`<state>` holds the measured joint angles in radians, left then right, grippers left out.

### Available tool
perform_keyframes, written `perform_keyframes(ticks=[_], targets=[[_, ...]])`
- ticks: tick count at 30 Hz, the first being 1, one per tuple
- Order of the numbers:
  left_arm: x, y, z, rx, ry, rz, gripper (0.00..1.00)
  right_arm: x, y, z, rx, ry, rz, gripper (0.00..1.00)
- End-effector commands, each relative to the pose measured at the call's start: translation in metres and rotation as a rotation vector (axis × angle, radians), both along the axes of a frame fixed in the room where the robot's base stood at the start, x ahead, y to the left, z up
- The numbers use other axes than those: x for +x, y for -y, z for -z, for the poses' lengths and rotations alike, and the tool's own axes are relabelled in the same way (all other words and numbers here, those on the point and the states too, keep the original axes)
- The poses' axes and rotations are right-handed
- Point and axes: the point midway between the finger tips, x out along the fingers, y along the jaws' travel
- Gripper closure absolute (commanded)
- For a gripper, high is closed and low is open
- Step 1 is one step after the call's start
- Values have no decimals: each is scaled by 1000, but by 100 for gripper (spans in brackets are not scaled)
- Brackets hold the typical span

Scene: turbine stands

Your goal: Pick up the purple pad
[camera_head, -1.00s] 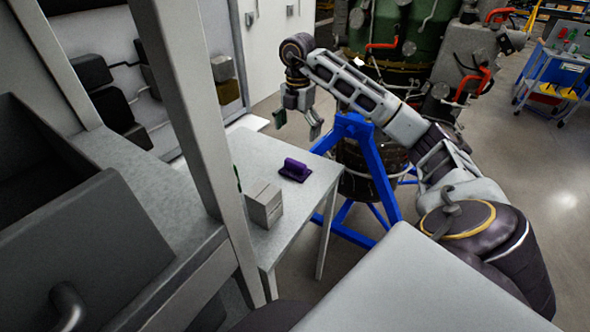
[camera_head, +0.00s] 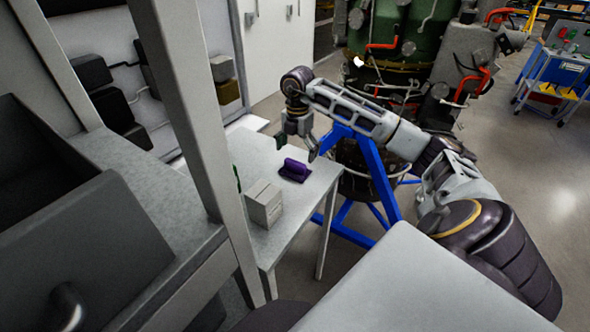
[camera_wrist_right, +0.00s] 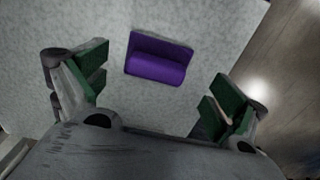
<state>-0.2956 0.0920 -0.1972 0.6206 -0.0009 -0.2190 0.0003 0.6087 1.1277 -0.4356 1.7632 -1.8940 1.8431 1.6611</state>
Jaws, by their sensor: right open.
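The purple pad (camera_head: 294,170) lies flat on the grey table (camera_head: 291,215), near its right edge, with its raised handle on top. It also shows in the right wrist view (camera_wrist_right: 158,62), ahead of and between the fingers. My right gripper (camera_head: 296,147) is above the table, just beyond the pad in the head view. In the right wrist view my right gripper (camera_wrist_right: 155,88) is open, with green finger pads spread wide and nothing between them. It is apart from the pad. My left gripper is not in view.
A light grey box (camera_head: 263,204) stands on the table in front of the pad. A grey upright post (camera_head: 190,110) rises at the table's left. A blue stand (camera_head: 372,180) with a turbine is close to the table's right. Table around the pad is bare.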

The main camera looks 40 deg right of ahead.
Motion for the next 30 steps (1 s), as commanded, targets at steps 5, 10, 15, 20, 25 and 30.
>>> perform_keyframes(ticks=[5,10,15,20,25,30], targets=[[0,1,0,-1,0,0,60,0,0,0,0,0,0,4],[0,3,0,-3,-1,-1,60,0,0,1,0,-1,0,4],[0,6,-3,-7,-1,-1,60,0,-1,10,0,-2,0,4],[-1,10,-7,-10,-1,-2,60,0,-3,24,1,-3,-1,4],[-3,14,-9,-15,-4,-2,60,0,-3,41,-1,-3,0,4],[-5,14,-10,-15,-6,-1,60,0,-3,51,0,0,1,4]])
